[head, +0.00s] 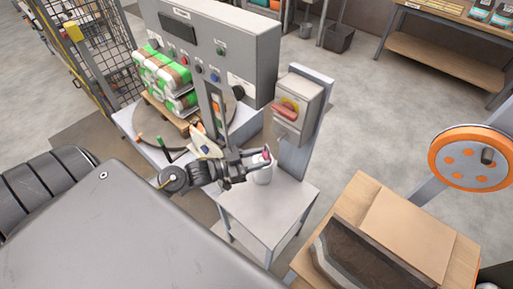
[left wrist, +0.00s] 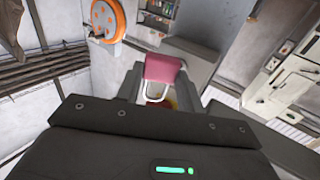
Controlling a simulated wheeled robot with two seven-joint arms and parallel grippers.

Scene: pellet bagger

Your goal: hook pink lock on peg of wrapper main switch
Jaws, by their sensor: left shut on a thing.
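My left gripper (head: 262,160) is shut on the pink lock (head: 266,155), which is small and partly hidden by the fingers in the head view. In the left wrist view the pink lock (left wrist: 163,67) sits between the fingertips, its pale metal shackle (left wrist: 156,92) showing toward the camera. The wrapper main switch (head: 284,110), a red handle on a yellow plate, is on a grey box (head: 299,98) on a post. The lock is apart from it, lower and to the left in the head view. The peg is too small to make out. My right gripper is not in view.
A grey control cabinet (head: 220,45) and stacked green-and-white bags (head: 165,75) are behind left. A cardboard-topped bench (head: 410,235) and an orange wheel (head: 470,157) are at right.

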